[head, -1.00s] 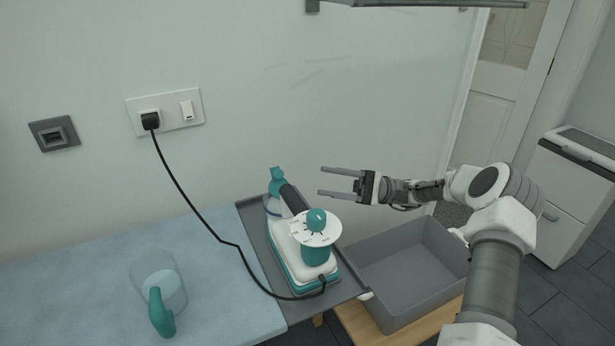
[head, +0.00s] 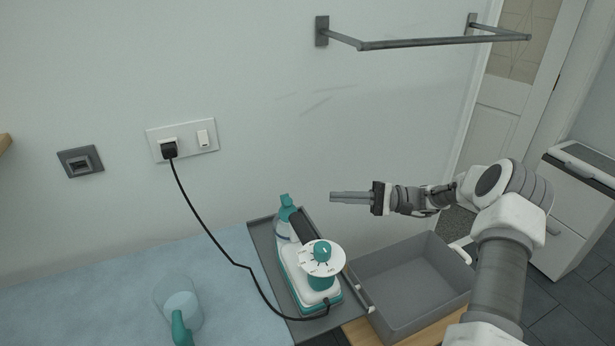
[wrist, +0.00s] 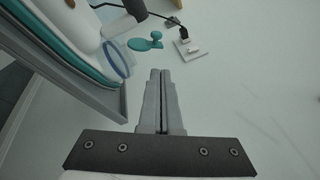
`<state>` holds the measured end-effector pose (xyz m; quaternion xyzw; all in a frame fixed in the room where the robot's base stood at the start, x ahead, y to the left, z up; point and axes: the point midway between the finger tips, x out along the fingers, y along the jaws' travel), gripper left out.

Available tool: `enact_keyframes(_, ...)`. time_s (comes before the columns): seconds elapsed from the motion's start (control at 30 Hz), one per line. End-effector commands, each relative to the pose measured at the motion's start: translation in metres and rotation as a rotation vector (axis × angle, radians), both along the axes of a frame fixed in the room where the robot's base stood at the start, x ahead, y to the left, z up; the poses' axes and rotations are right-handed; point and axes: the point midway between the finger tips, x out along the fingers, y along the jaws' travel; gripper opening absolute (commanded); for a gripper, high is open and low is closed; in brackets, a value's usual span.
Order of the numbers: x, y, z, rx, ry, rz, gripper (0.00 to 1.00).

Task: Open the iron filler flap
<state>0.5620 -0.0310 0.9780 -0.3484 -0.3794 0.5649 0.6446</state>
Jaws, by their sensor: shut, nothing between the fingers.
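The iron (head: 310,268) stands on a dark grey tray (head: 263,243), with a white dial (head: 321,257) and teal trim. Its clear water tank and teal filler flap (head: 286,203) are at the far end, by the wall. The wrist view shows the clear tank (wrist: 118,60) and a teal tabbed piece, which looks like the flap (wrist: 146,42), standing away from the tank opening. My gripper (head: 333,196) is shut and empty, to the right of the flap and apart from it. It also shows in the wrist view (wrist: 160,72), pointing past the tank.
A clear jug with a teal handle (head: 181,328) stands on the blue board (head: 100,300). The black cord (head: 205,228) runs from the wall socket to the iron. A grey bin (head: 420,322) sits at right, and a metal rail (head: 445,42) is above.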

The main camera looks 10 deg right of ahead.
Motion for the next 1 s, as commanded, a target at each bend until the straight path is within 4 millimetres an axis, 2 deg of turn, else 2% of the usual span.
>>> enact_keyframes(0.03,0.001,-0.001,0.019,-0.043,-0.012,-0.020,0.00)
enact_keyframes(0.13,0.003,-0.006,0.026,-0.125,-0.043,-0.058,0.00)
enact_keyframes(0.4,0.005,-0.019,0.030,-0.279,-0.100,-0.116,0.00)
enact_keyframes(0.57,0.006,-0.019,0.027,-0.304,-0.109,-0.123,0.00)
enact_keyframes(0.77,0.011,0.006,0.023,-0.302,-0.109,-0.120,0.00)
enact_keyframes(1.0,0.021,0.057,0.013,-0.301,-0.107,-0.119,0.00)
